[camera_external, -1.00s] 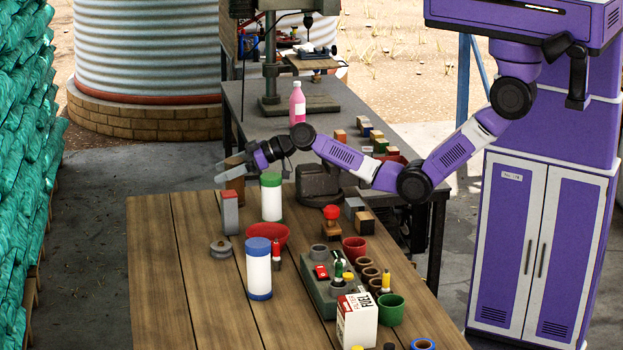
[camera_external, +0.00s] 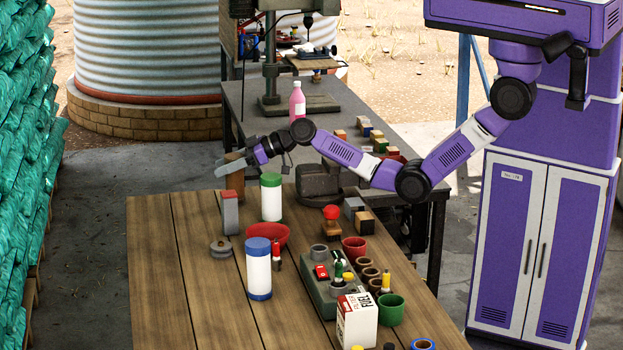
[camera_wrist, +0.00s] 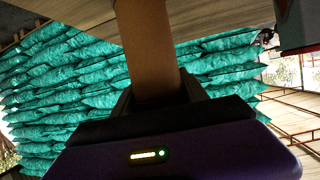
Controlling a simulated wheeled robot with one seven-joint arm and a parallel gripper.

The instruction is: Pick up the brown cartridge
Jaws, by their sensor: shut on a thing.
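The brown cartridge (camera_wrist: 148,50) fills the top middle of the wrist view, held upright between my gripper's fingers. In the external view the brown cartridge (camera_external: 236,183) shows above the far left end of the wooden table, partly hidden by my gripper. My gripper (camera_external: 230,167) is shut on it and reaches in from the right. The cartridge's lower end is partly hidden behind a grey box with a red top, so its gap to the table is hard to tell.
Near it stand the grey box with a red top (camera_external: 229,215), a green-capped white bottle (camera_external: 271,200), a grey spool (camera_external: 221,249), a red bowl (camera_external: 272,236) and a blue-capped bottle (camera_external: 258,270). The table's left front (camera_external: 165,290) is clear.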

